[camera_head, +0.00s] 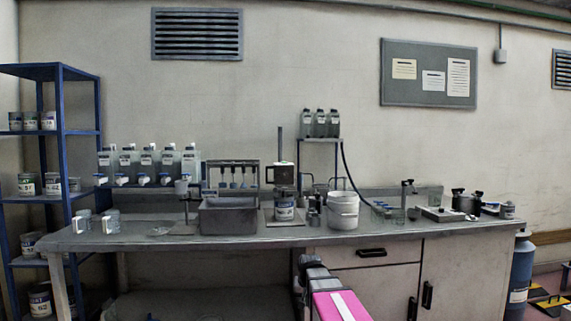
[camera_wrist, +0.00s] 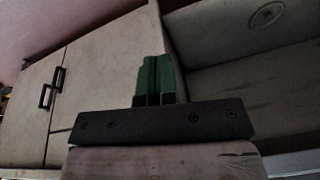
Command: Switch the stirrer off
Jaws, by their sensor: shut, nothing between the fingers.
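What looks like the stirrer (camera_head: 283,176) stands on the bench near the middle in the head view. It has a tall dark post and a boxy head above a labelled can (camera_head: 284,210). Its switch is too small to make out, so I cannot tell whether it is on. In the wrist view my gripper (camera_wrist: 156,62) has its two green fingers together, shut and empty. It faces the pale cabinet doors below the bench top, touching nothing that I can see. The stirrer is not in the wrist view.
The bench (camera_head: 370,238) carries a grey basin (camera_head: 228,216) left of the stirrer and a white bucket (camera_head: 343,212) to its right. Several bottles with taps stand at the back left. A blue shelf (camera_head: 62,125) is at far left, a blue cylinder (camera_head: 521,275) at the right end.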

